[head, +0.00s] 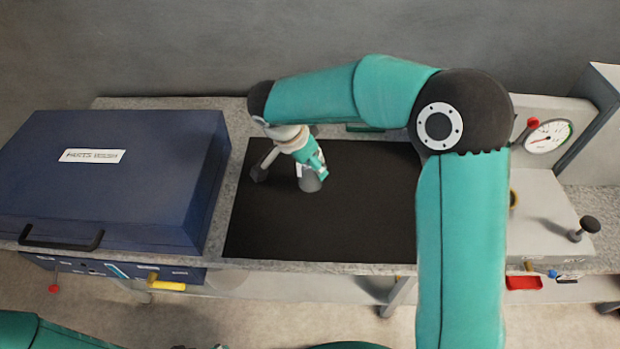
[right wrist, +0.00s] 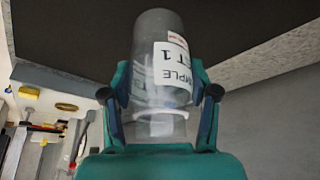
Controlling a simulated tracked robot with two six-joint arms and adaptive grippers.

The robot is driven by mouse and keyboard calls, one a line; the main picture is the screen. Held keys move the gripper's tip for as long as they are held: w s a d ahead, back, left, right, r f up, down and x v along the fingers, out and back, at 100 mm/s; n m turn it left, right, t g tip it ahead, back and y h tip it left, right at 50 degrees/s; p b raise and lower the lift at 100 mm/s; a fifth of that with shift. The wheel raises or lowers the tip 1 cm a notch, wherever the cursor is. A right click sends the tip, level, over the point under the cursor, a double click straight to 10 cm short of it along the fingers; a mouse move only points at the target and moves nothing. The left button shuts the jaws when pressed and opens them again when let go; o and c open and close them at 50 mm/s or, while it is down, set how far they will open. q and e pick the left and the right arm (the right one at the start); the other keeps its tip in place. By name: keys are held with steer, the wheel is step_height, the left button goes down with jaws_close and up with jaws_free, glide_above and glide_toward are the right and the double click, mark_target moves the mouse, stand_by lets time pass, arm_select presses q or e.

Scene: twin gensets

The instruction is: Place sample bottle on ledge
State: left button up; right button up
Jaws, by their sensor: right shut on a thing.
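My right gripper (head: 310,165) is above the black mat (head: 365,205) in the head view. It is shut on the sample bottle (head: 309,185), whose greyish end shows below the fingers. In the right wrist view the bottle (right wrist: 158,35) is clear, with a white label reading "SAMPLE" and partly turned from view. The fingers of my right gripper (right wrist: 160,98) clasp it from both sides. Whether the bottle touches the mat, I cannot tell. The stone-grey ledge (head: 340,267) borders the mat in front. My left gripper is out of view.
A dark blue lidded box (head: 110,170) stands left of the mat. A light panel with a gauge (head: 547,137) and a black knob (head: 590,223) are at the right. A short grey rod with a dark end (head: 260,172) shows beside my right gripper. Much of the mat is bare.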

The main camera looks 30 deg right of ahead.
mark_target(310, 181)
steer(key=shift+f, duration=3.05)
steer(key=shift+f, duration=0.1)
steer(key=o, duration=1)
